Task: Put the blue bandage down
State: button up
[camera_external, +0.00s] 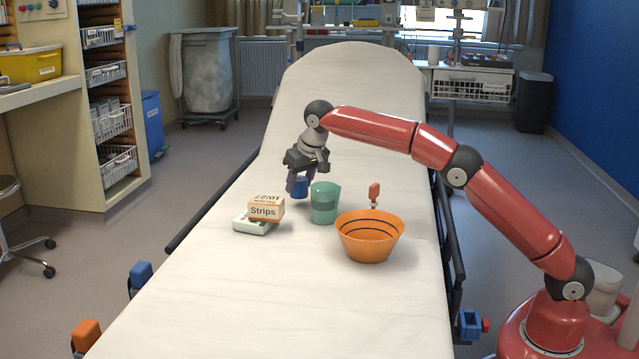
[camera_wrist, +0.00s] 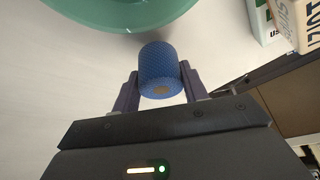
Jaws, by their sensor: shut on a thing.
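The blue bandage (camera_wrist: 158,68) is a textured blue roll held between the two fingers of my gripper (camera_wrist: 160,88) in the wrist view. In the external view my gripper (camera_external: 297,183) points down over the stretcher, with the blue bandage (camera_external: 301,187) at its fingertips. The bandage is just behind and to the left of a green cup. I cannot tell for sure whether its underside touches the sheet.
The green cup (camera_external: 325,203) stands close by. An orange bowl (camera_external: 369,240) is in front of it, and a small orange item (camera_external: 374,192) is behind the bowl. A Strips box (camera_external: 266,210) rests on a white-green pack (camera_external: 250,228). The white stretcher (camera_external: 270,310) is clear in front.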

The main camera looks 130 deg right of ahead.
jog(key=shift+f, duration=1.1)
jog(key=shift+f, duration=0.15)
jog(key=o, duration=1)
jog(key=p+v, duration=0.1)
jog(key=v, duration=1.1)
jog(key=shift+p, duration=0.4)
